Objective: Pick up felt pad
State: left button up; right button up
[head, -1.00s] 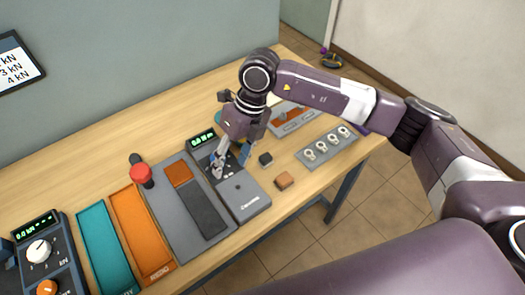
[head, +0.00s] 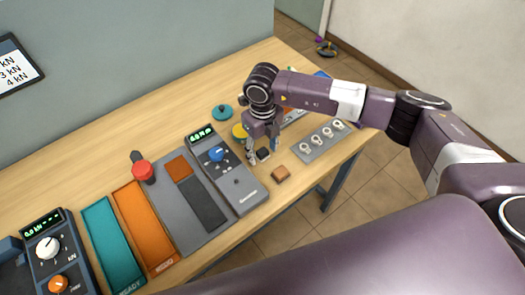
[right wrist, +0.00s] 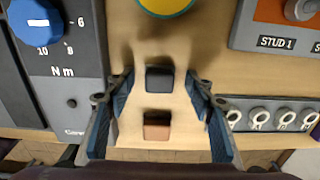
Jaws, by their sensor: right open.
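Two small pads lie on the wooden table: a dark one (head: 263,154) and a brown one (head: 281,174) nearer the front edge. I cannot tell for sure which is the felt pad. My right gripper (head: 261,156) points down at the dark pad. In the right wrist view the dark pad (right wrist: 159,79) lies between the open fingers (right wrist: 160,88), apart from both. The brown pad (right wrist: 157,125) lies below it in that view. The right gripper holds nothing. My left gripper is not in view.
A grey meter with a blue dial (head: 217,154) stands left of the gripper. A grey plate with several rings (head: 319,142) is to the right. A yellow disc (head: 240,131) and a teal lid (head: 222,112) lie behind. Orange (head: 144,226) and teal trays (head: 108,246) are at left.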

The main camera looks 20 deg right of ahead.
aim_at(262, 151)
jog(key=shift+c, duration=0.3)
jog(key=c, duration=0.9)
notch_tip(262, 151, up, 20)
jog(key=b, duration=0.5)
jog(key=shift+o, duration=0.5)
jog(key=shift+c, duration=1.3)
